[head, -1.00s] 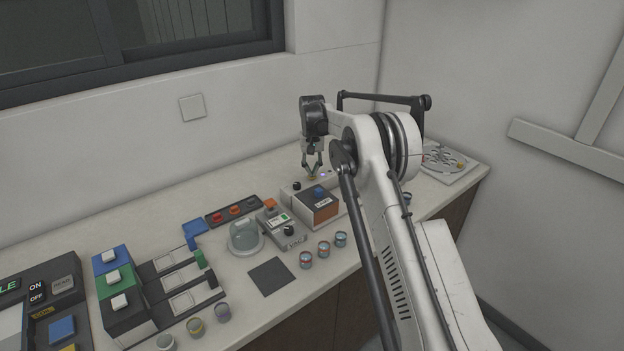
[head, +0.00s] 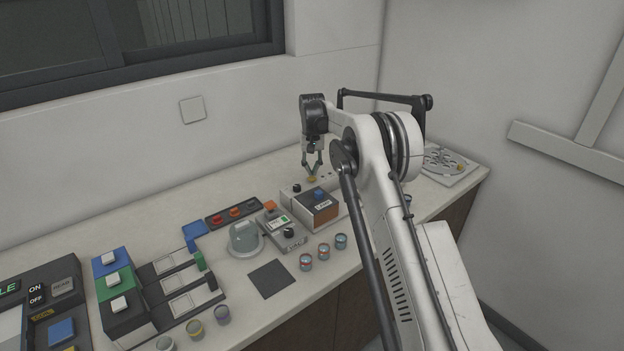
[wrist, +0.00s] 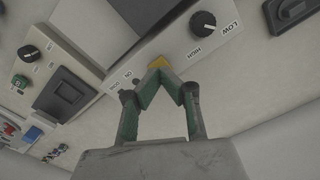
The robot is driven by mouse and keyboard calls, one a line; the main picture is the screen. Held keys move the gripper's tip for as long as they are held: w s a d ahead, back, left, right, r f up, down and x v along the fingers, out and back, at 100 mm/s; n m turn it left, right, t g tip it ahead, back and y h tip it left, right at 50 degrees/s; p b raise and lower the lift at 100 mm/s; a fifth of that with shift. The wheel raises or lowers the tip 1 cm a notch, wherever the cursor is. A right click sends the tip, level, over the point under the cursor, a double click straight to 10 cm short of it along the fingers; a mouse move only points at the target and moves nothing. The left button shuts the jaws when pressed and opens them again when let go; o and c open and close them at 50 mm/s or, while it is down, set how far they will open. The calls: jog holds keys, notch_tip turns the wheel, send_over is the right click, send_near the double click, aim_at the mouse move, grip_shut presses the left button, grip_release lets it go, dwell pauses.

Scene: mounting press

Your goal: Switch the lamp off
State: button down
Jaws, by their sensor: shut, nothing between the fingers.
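My gripper (head: 312,176) is shut and points down over a pale control panel at the back of the bench. In the wrist view its green fingertips (wrist: 158,76) meet at a small yellow piece (wrist: 157,62) on that panel (wrist: 185,45). Whether they touch it I cannot tell. A dark knob (wrist: 203,24) marked LOW and HIGH sits on the same panel. In front of it stands an orange-fronted box (head: 320,212) with a blue top piece (head: 319,194) and a small label, possibly LAMP. I cannot tell for sure which part is the lamp.
A clear dome (head: 244,236) stands left of the orange-fronted box. A dark strip with red buttons (head: 233,212) lies behind it. Several small jars (head: 324,252) line the front edge. Blue, green and black boxes (head: 115,280) stand at left. A round plate (head: 444,162) lies at the back right.

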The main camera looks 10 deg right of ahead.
aim_at(312, 178)
jog(key=shift+r, duration=0.45)
jog(key=shift+r+p, duration=0.8)
jog(key=shift+r, duration=1.65)
jog(key=shift+r, duration=0.1)
